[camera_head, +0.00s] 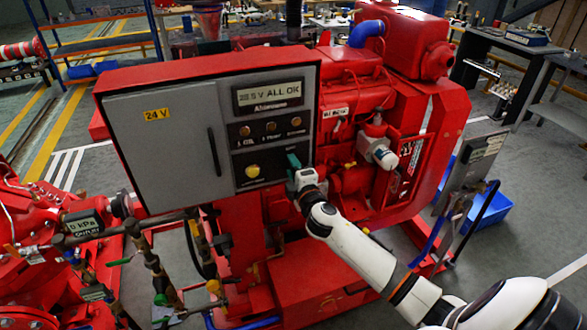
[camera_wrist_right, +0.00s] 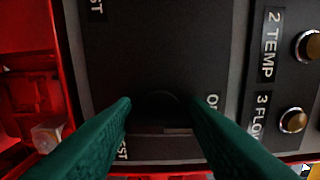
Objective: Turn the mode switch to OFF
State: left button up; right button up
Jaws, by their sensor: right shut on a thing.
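The mode switch (camera_wrist_right: 158,108) is a dark knob on the black panel, seen between my fingers in the right wrist view. My right gripper (camera_wrist_right: 160,112), with green fingers, is shut on the knob from both sides. Partly covered white letters, "O…" at the right and "ST" at lower left, surround it; the pointer's exact setting is hard to read. In the head view my right gripper (camera_head: 293,161) is at the right edge of the control panel (camera_head: 271,158) and hides the switch. My left gripper is not in view.
The grey cabinet door (camera_head: 165,150) has a dark handle (camera_head: 212,152). A yellow round button (camera_head: 252,171) is left of my gripper. The red engine (camera_head: 350,95) stands behind; pipes and valves crowd the lower left.

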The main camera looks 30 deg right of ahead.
jog(key=o, duration=1)
jog(key=b+v, duration=0.2)
jog(key=v, duration=1)
jog(key=shift+s+b, duration=0.1)
jog(key=shift+b, duration=0.2)
jog(key=shift+f, duration=0.1)
